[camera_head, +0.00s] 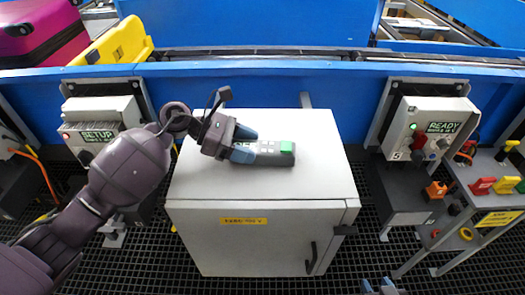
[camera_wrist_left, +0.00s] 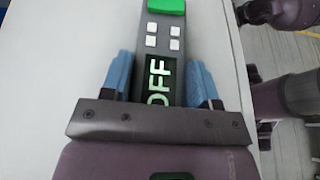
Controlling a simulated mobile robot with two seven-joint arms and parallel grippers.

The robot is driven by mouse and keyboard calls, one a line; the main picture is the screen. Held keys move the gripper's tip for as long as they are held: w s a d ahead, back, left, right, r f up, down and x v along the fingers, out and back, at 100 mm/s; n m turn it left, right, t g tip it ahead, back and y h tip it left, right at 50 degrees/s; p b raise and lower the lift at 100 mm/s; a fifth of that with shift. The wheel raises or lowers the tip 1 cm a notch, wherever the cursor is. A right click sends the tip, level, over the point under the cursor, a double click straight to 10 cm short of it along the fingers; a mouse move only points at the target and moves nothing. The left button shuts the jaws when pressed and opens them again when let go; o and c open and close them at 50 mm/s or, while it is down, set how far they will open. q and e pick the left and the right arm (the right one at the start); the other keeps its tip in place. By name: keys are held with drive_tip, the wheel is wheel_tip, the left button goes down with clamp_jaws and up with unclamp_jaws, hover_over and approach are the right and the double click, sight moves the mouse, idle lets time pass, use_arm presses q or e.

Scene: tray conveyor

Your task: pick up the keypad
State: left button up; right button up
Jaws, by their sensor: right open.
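The keypad (camera_head: 274,153) is a dark grey bar with a green button at its right end, lying on the white cabinet top (camera_head: 320,185). In the left wrist view the keypad (camera_wrist_left: 163,50) shows white buttons and the letters OFF. My left gripper (camera_head: 246,144) is low at the keypad's left end. In the left wrist view its blue fingers (camera_wrist_left: 160,80) stand on either side of the keypad, very close to its sides; whether they press on it is unclear. My right gripper (camera_head: 378,287) is open at the bottom edge, only its fingertips showing, well away from the keypad.
A SETUP box (camera_head: 100,118) is left of the cabinet and a READY box (camera_head: 433,128) with a green light is right. A blue conveyor wall (camera_head: 270,90) runs behind. A side table (camera_head: 490,190) holds coloured items. The cabinet top around the keypad is clear.

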use_arm(q)
drive_tip(key=c, duration=0.4)
use_arm(e)
drive_tip(key=shift+s+f, duration=0.1)
drive_tip(key=shift+s, duration=0.1)
use_arm(q)
drive_tip(key=shift+r, duration=0.1)
use_arm(e)
drive_tip(key=shift+w, duration=0.1)
use_arm(q)
drive_tip(key=shift+r, duration=0.3)
wheel_tip(320, 180, up, 8)
drive_tip(key=shift+r, duration=0.25)
wheel_tip(320, 180, up, 10)
hover_over(247, 146)
drive_tip(key=shift+r, duration=0.45)
use_arm(e)
drive_tip(key=shift+w+r, duration=0.1)
drive_tip(key=shift+r, duration=0.1)
use_arm(q)
drive_tip(key=shift+f, duration=0.1)
use_arm(e)
drive_tip(key=shift+w+a+r, duration=0.1)
drive_tip(key=shift+w, duration=0.25)
